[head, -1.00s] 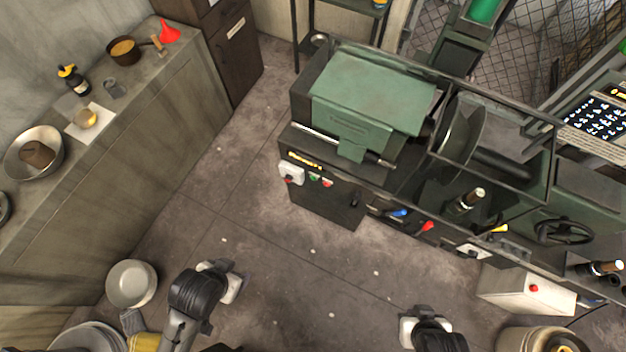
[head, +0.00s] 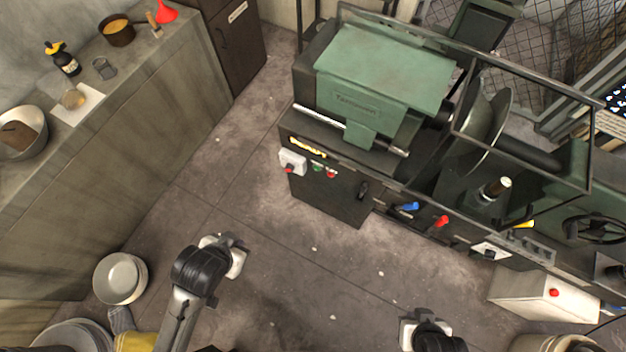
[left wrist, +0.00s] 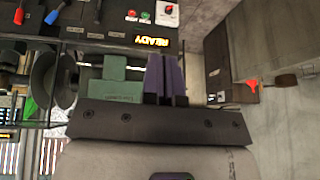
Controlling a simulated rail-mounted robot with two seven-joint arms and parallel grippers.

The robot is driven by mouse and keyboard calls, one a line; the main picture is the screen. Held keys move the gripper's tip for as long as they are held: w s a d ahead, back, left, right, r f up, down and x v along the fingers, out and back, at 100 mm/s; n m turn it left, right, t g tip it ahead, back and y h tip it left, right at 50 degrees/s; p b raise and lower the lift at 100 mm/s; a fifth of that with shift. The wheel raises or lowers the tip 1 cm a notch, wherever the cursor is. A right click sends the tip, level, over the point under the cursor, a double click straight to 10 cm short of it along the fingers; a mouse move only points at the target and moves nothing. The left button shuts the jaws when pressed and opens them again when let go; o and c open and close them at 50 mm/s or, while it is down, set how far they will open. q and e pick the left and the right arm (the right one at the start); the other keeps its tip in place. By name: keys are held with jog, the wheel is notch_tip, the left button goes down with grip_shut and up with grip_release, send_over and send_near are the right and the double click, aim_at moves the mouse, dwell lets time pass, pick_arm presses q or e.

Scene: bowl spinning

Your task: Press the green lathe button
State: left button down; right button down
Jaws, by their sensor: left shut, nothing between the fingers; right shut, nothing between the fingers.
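The green lathe (head: 385,75) stands at the centre and right of the head view. Its small green button (head: 317,168) is on the dark front panel, beside a red button (head: 331,174). The green button also shows upside down at the top of the left wrist view (left wrist: 145,16). My left gripper (head: 238,243) is over the floor, apart from the panel and to its lower left. Its purple fingers are together and empty in the left wrist view (left wrist: 165,72). My right gripper (head: 428,318) is low in the head view, shut and away from the panel; its fingertips are largely hidden.
A white switch box with a red knob (head: 292,162) sits left of the buttons. Blue (head: 408,206) and red (head: 441,221) levers stick out further right. A counter (head: 130,150) runs along the left. Open floor lies between my grippers and the lathe.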

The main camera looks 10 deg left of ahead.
pick_arm(q)
jog(key=w+a+f+m+t+y+b, duration=0.1)
jog(key=w+f+m+t+y+b, duration=0.1)
jog(key=w+f+b, duration=1.05)
jog(key=w+a+f+m+t+y+b, duration=0.1)
jog(key=w+a+f+m+t+b, duration=0.35)
jog(key=f+b, duration=1.45)
jog(key=w+d+f+m+y+b, duration=0.1)
jog(key=w+d+f+y+b, duration=0.1)
jog(key=w+f+b, duration=1.1)
jog(key=d+f+m+t+h+b, duration=0.1)
jog(key=d+m+t+h, duration=0.1)
jog(key=m, duration=1.2)
jog(key=d+f+m+t+h, duration=0.2)
jog(key=d+m+h, duration=0.3)
jog(key=m, duration=1)
jog(key=shift+w+d+f+t+h+b, duration=0.15)
jog(key=shift+w+d+t+h+b, duration=0.2)
jog(key=shift+t+h, duration=0.65)
